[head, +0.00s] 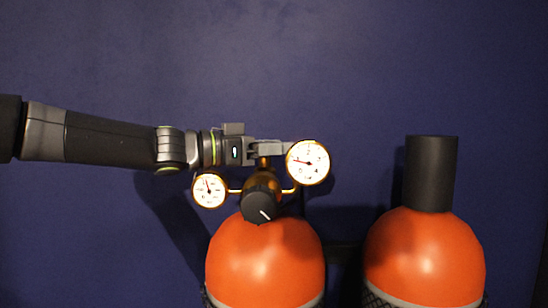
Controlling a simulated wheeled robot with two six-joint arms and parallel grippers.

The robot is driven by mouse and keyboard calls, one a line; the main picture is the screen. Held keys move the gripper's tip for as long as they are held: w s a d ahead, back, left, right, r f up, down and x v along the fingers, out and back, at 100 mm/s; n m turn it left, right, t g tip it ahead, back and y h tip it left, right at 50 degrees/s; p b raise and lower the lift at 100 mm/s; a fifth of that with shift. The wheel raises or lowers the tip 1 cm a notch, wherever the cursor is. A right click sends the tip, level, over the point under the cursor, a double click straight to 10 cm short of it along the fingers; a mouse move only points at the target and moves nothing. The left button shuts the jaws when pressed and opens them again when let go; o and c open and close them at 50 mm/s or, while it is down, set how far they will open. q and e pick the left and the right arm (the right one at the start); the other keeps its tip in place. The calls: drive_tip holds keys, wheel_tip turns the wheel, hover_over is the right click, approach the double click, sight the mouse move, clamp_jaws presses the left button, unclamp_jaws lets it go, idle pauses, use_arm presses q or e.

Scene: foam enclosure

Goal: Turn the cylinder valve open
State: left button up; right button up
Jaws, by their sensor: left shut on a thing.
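An orange cylinder (265,260) stands at the lower middle of the head view. On its top is a brass valve body (262,180) with a black knob (258,206) facing me; the knob has a white line slanting down to the right. My left gripper (280,147) reaches in level from the left, just above the brass body. It is shut on the top part of the valve, which its fingers mostly hide. A short brass stem shows below the fingers. My right gripper is not in view.
A small dial gauge (209,189) sits left of the valve, and a larger gauge (308,162) sits right of it, close to the fingertips. A second orange cylinder (424,258) with a tall black cap (430,174) stands at right. A plain dark blue wall (300,60) is behind.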

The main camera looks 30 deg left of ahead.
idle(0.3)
use_arm(q)
drive_tip(key=o, duration=1)
drive_tip(key=shift+c, duration=0.2)
